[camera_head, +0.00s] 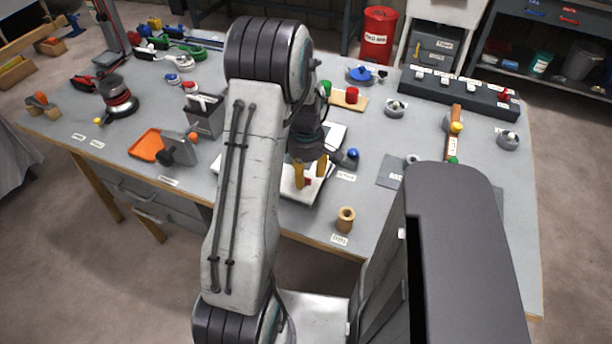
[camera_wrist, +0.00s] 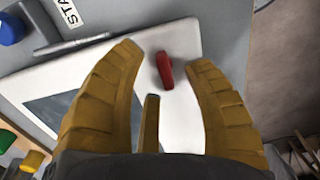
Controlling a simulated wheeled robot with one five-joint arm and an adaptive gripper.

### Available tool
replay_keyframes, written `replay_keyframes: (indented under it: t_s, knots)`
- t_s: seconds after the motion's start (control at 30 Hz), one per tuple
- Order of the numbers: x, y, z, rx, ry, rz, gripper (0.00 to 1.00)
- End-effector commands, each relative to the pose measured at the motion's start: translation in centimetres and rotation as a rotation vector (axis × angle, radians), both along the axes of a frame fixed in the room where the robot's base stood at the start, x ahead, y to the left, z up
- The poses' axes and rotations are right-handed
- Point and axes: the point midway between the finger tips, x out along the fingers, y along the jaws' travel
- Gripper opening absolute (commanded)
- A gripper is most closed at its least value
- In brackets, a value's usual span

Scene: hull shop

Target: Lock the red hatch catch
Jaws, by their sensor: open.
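The red catch (camera_wrist: 164,70) is a small bar on a white hatch panel (camera_wrist: 182,38) with a dark inset. In the wrist view the catch lies between the tips of my open, empty gripper (camera_wrist: 164,57), with gaps on both sides. It points nearly along the fingers, slightly tilted. I cannot tell how high the fingertips are above the panel. In the head view my gripper (camera_head: 311,170) is over the panel (camera_head: 291,188) near the bench's front, and the red catch (camera_head: 307,181) shows small by the yellow fingers. My arm hides part of the panel there.
A wooden cup (camera_head: 345,219) stands on the bench right of the panel. An orange tray (camera_head: 146,145) and grey box (camera_head: 203,118) are at left. Labels and fittings fill the back and right.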

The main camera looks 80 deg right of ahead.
Motion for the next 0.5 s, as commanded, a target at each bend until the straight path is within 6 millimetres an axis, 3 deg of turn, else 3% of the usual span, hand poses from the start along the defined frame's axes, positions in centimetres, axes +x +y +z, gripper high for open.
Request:
replay_keyframes:
  t_s: [0.2, 0.5]
  knots:
    - [0.0, 0.0, -1.5, 0.001, 0.000, -0.001, 0.45]
    - [0.0, 0.0, -1.7, -0.001, 0.000, -0.001, 0.45]
